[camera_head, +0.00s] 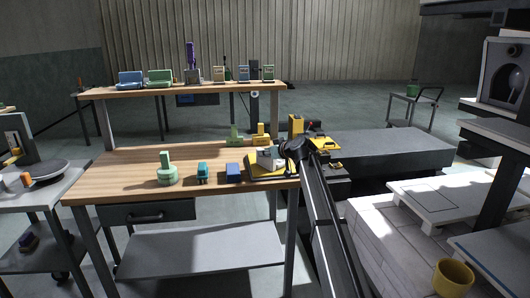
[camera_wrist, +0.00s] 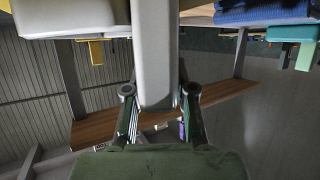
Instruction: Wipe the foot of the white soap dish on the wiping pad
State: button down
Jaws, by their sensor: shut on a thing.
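The white soap dish (camera_head: 266,156) shows at the right end of the wooden workbench, just above a yellow slab (camera_head: 262,174). I cannot tell whether its foot touches the slab. My gripper (camera_head: 283,152) is beside it at the right and looks small here. In the wrist view, my gripper (camera_wrist: 158,108) has its two fingers shut on a pale upright part of the soap dish (camera_wrist: 155,55), with its wide pale body along the top of the picture. The foot is hidden. The yellow slab may be the wiping pad; I cannot tell for sure.
Left of the slab stand a blue block (camera_head: 233,172), a teal piece (camera_head: 203,172) and a green stemmed piece (camera_head: 167,170). Green (camera_head: 235,136) and yellow (camera_head: 261,134) pieces stand behind. A raised shelf (camera_head: 130,91) holds several items. The bench's left part is clear.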

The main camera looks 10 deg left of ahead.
jog(key=shift+s+d+r, duration=0.1)
jog(key=shift+s+d, duration=0.05)
jog(key=shift+s, duration=0.35)
jog(key=shift+w+a+b, duration=0.35)
jog(key=shift+w+a, duration=0.05)
jog(key=shift+w, duration=0.9)
jog(key=shift+w+a+b, duration=0.35)
jog(key=shift+w+a, duration=0.1)
jog(key=shift+w, duration=0.8)
jog(key=shift+w+a+b, duration=0.35)
jog(key=shift+w+a, duration=0.05)
jog(key=shift+w, duration=0.9)
jog(key=shift+s+d, duration=0.2)
jog(key=shift+s, duration=0.45)
jog(key=shift+s+d, duration=0.25)
jog(key=shift+s, duration=0.45)
jog(key=shift+s+d, duration=0.2)
jog(key=shift+s, duration=0.45)
jog(key=shift+s, duration=0.1)
